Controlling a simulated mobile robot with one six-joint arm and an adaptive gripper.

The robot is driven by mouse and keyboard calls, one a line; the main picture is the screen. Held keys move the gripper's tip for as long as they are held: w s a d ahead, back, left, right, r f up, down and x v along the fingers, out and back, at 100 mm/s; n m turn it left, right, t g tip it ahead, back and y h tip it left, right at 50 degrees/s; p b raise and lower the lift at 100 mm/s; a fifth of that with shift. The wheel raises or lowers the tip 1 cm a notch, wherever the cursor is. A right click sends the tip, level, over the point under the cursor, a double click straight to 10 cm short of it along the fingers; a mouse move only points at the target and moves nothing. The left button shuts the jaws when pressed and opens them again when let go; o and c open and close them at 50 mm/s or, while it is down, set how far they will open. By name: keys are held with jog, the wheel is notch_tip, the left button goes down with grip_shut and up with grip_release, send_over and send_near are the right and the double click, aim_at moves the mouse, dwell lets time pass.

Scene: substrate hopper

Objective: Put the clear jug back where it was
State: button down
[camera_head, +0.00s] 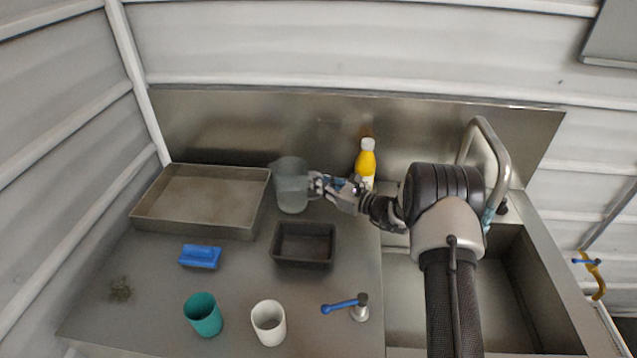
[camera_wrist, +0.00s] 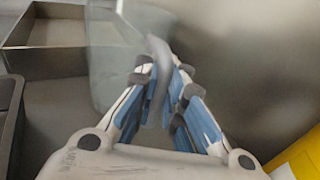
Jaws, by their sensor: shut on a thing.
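The clear jug (camera_head: 291,186) is upright at the back of the steel counter, right of the large steel tray and behind the small dark tray. In the wrist view the jug (camera_wrist: 115,50) is a see-through shape ahead of my fingers. My gripper (camera_head: 316,186) comes from the right and is shut on the jug's handle, which shows between the blue-padded fingers in the wrist view (camera_wrist: 158,85). I cannot tell whether the jug's base touches the counter.
A steel tray (camera_head: 152,217) is left, a dark tray (camera_head: 304,264) in front. A yellow bottle (camera_head: 366,160) stands close behind my arm. A blue sponge (camera_head: 200,256), teal cup (camera_head: 203,315), white cup (camera_head: 269,323) and blue-handled valve (camera_head: 345,305) are nearer. A sink (camera_head: 510,290) is right.

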jog(key=c, duration=1.7)
grip_release()
jog(key=shift+f, duration=0.1)
